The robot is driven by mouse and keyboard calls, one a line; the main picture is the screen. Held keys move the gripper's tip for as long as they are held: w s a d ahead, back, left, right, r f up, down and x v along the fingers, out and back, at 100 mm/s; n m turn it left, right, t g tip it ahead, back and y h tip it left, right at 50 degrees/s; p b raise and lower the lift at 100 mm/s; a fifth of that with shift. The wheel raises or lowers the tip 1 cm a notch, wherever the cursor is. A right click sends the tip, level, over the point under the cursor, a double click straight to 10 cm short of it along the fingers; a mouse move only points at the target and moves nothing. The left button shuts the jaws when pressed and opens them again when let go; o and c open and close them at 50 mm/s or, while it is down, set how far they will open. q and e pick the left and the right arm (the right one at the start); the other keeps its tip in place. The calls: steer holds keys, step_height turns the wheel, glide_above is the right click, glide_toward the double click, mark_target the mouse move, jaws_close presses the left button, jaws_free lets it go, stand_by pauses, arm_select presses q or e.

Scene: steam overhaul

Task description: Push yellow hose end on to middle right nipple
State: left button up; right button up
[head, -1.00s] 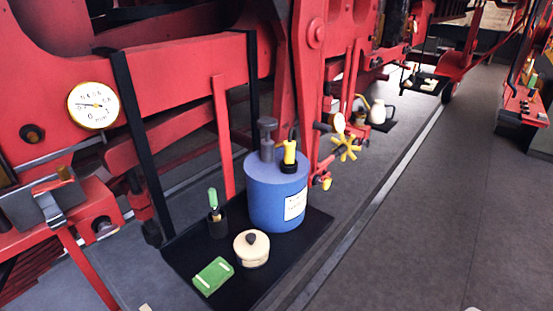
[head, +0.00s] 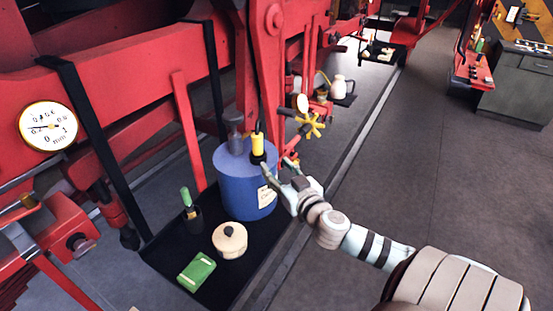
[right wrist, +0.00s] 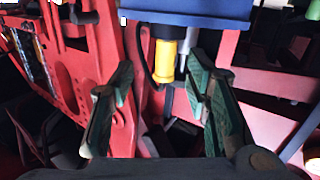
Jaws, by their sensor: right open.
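The yellow hose end (head: 257,144) stands upright in a black collar on top of the blue canister (head: 243,196), with its dark hose rising from it. My right gripper (head: 277,168) is open beside the canister's top, to the right of the hose end. In the right wrist view the picture is upside down: the yellow hose end (right wrist: 165,60) shows ahead, between the two open fingers (right wrist: 160,80), and nothing is gripped. I cannot pick out the middle right nipple in either view. My left gripper is not in view.
A grey handle (head: 235,135) stands beside the hose end. The black tray (head: 170,256) also holds a cream lidded pot (head: 229,240), a green box (head: 196,271) and a green-handled tool (head: 186,197). Red frame parts and a yellow handwheel (head: 309,125) rise behind.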

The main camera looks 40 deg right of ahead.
mark_target(260, 145)
steer(key=shift+m+t, duration=0.3)
steer(key=shift+t, duration=0.1)
steer(key=w, duration=0.3)
steer(key=w+r, duration=0.1)
steer(key=w, duration=0.1)
steer(key=w+d+r, duration=0.1)
steer(key=w, duration=0.2)
steer(key=shift+w+r, duration=0.15)
steer(key=shift+w, duration=0.15)
steer(key=shift+d, duration=0.1)
steer(key=shift+c, duration=0.4)
jaws_close()
steer(key=shift+r, duration=0.1)
steer(key=shift+r, duration=2.9)
